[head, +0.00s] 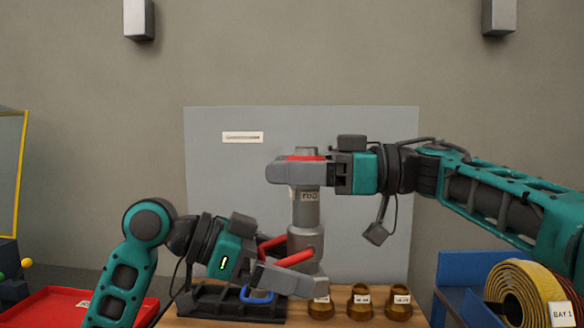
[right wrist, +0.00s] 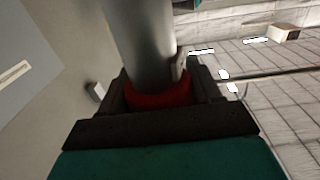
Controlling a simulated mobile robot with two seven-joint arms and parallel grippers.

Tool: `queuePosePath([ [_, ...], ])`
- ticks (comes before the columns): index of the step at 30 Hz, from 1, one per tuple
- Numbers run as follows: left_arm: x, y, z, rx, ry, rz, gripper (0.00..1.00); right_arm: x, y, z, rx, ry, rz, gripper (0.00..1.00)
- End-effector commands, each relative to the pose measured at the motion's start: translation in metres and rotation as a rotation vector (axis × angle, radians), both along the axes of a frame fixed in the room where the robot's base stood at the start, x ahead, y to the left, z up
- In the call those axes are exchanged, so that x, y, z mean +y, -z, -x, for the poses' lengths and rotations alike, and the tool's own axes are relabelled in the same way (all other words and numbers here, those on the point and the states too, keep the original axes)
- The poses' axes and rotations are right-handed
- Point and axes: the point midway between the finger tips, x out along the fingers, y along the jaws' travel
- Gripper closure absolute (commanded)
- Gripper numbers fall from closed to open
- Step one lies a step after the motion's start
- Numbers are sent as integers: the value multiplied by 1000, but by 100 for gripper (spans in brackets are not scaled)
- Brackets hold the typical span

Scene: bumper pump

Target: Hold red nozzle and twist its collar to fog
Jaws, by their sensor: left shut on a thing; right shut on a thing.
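The nozzle (head: 306,212) stands upright in front of the grey panel, with a grey barrel, a small label reading roughly "FOG" and red bars low down. My right gripper (head: 296,172) is shut on its collar (head: 306,158) at the top, where a strip of red shows. In the right wrist view the red collar (right wrist: 160,99) sits between the fingers around the grey barrel (right wrist: 143,45). My left gripper (head: 296,272) is shut on the lower nozzle by the red bars (head: 294,258); its fingers hide part of that grip. The collar's exact setting cannot be read.
Brass fittings (head: 360,304) with labels stand on the wooden bench below. A black rack (head: 222,306) and a blue loop (head: 257,299) lie left of them. A red tray (head: 42,306) is far left. A blue bin (head: 462,268) and coiled yellow hose (head: 520,290) are at right.

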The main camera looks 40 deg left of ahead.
Motion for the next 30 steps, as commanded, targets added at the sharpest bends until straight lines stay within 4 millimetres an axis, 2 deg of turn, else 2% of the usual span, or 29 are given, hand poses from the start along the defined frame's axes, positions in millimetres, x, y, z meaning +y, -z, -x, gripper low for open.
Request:
queuePosePath([
  [7,-1,1,1,-1,5,-8,66,-1,-3,-2,4,6,-5,67],
  [8,-1,1,1,-1,5,-8,66,-1,-3,-2,4,7,-5,36],
  [14,0,0,0,-3,2,-5,66,-1,-2,-1,2,5,-2,17],
  [23,0,-1,0,-6,-1,-1,66,-2,-1,-2,1,3,0,16],
  [26,1,-2,0,-6,-1,-1,66,-10,0,-8,2,6,0,16],
  [30,1,-2,0,-6,-1,-1,66,-31,-1,-20,2,6,-2,16],
])
